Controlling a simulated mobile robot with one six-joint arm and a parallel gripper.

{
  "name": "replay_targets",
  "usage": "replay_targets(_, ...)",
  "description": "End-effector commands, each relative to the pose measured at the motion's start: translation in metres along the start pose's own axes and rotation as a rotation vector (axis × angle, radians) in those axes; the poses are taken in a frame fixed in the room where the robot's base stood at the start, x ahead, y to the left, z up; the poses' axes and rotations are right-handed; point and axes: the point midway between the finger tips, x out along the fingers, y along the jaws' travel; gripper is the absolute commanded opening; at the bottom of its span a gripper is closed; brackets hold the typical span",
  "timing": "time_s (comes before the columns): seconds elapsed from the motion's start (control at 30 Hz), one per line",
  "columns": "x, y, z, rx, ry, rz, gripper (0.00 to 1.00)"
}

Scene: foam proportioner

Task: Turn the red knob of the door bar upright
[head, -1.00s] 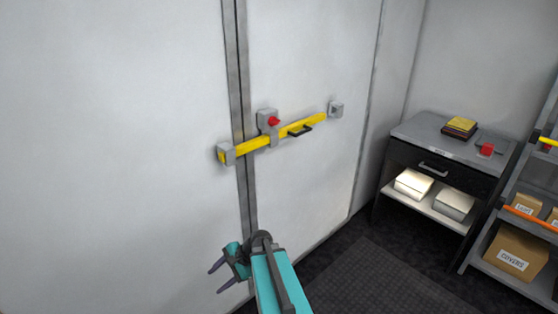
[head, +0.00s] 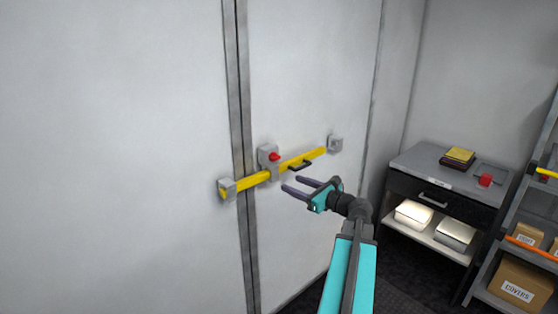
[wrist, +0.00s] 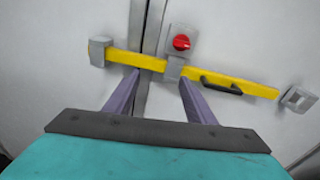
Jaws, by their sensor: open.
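The red knob (head: 274,157) sits on a grey housing (head: 265,150) on the door, just above the yellow door bar (head: 254,180). In the wrist view the red knob (wrist: 181,42) shows a pale line on its face, lying roughly level, slightly tilted. The yellow bar (wrist: 215,81) runs across both door leaves, through grey brackets, with a black handle (wrist: 221,85) to the right of the knob. My gripper (head: 287,185) is open and empty, in front of the door, below and a little right of the knob. Its fingers (wrist: 160,88) touch nothing that I can see.
A grey cabinet (head: 432,188) with a drawer stands at the right, with yellow books (head: 458,157) and a small red object (head: 486,179) on top. A shelf rack with boxes (head: 520,284) is at the far right. The door left of the bar is clear.

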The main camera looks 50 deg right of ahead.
Motion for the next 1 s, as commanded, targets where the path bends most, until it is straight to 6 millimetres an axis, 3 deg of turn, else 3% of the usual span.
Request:
replay_targets(0.1,-0.020,-0.022,0.027,0.047,-0.051,-0.044,0.50)
replay_targets(0.3,-0.031,-0.033,0.041,0.076,-0.081,-0.065,0.50)
replay_targets(0.73,-0.027,-0.033,0.041,0.074,-0.079,-0.063,0.50)
replay_targets(1.0,-0.003,-0.035,0.043,0.074,-0.079,-0.062,0.50)
